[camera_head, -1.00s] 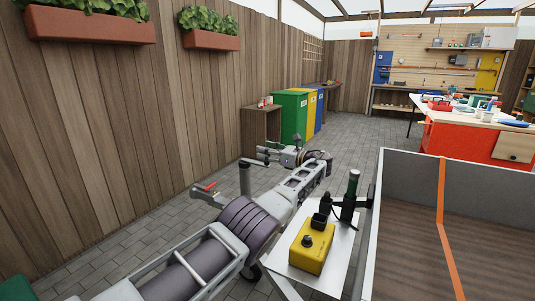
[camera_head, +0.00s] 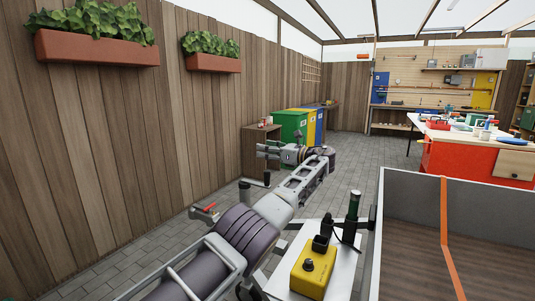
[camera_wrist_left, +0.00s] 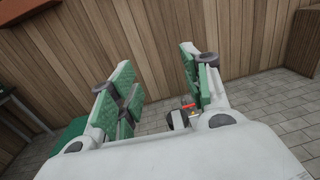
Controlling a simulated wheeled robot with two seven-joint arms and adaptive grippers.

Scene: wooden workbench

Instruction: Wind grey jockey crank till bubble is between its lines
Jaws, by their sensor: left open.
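My right gripper is out of view.
A red-handled lever (camera_head: 205,208) is close left of my arm. A yellow box with a black knob (camera_head: 311,276) and a dark green cylinder (camera_head: 353,206) sit on a pale plate. A grey-walled bed (camera_head: 480,205) fills the right. Paving is open along the wooden fence.

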